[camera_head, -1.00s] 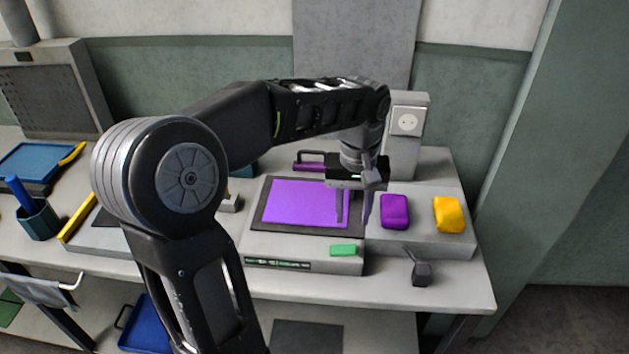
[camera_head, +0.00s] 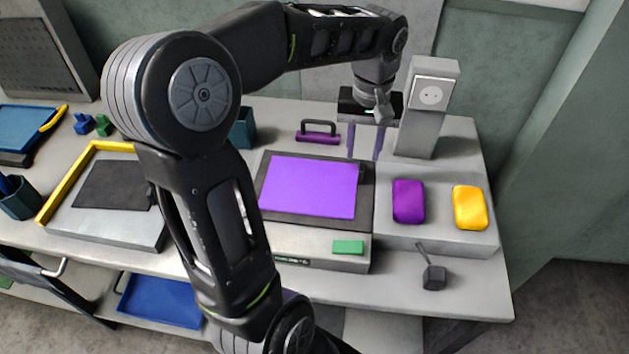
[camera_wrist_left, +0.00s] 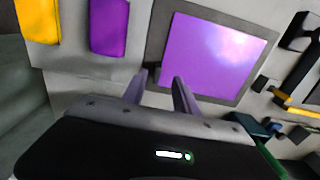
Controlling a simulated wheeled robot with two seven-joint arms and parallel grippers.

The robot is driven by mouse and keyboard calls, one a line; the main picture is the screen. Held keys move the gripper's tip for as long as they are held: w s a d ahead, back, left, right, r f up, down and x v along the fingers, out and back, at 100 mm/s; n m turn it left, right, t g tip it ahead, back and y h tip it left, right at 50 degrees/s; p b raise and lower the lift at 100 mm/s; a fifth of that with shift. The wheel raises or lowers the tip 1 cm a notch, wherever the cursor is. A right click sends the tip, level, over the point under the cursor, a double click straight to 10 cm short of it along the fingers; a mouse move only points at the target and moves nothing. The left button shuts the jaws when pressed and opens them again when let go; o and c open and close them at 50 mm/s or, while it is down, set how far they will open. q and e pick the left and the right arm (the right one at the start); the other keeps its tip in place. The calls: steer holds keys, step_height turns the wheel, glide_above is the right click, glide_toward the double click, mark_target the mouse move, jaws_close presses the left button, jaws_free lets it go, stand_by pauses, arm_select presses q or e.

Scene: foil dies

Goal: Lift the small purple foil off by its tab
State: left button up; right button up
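A flat purple sheet (camera_head: 310,186) lies on a dark pad on the grey press block; it also shows in the wrist view (camera_wrist_left: 212,55). A smaller rounded purple piece (camera_head: 408,201) lies to its right on a grey ledge and shows in the wrist view (camera_wrist_left: 109,26). I cannot tell which is the small foil, and no tab stands out on either. My left gripper (camera_head: 366,155) is open and empty, behind the sheet's far right corner; its fingers are apart in the wrist view (camera_wrist_left: 161,78). My right gripper is out of view.
A yellow piece (camera_head: 470,208) sits right of the purple one. A purple-based handle tool (camera_head: 318,136) stands behind the sheet, a socket post (camera_head: 427,110) behind the ledge. A green button (camera_head: 348,247) and dark lever (camera_head: 433,275) are at the front. A yellow-edged tray (camera_head: 95,235) lies left.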

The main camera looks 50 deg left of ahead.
mark_target(362, 172)
arm_select(q)
steer(key=shift+f, duration=0.95)
steer(key=f+p, duration=0.1)
steer(key=f, duration=0.4)
steer(key=shift+d+f, duration=0.1)
steer(key=shift+d, duration=0.1)
steer(key=shift+c, duration=0.3)
jaws_close()
stand_by(0.8)
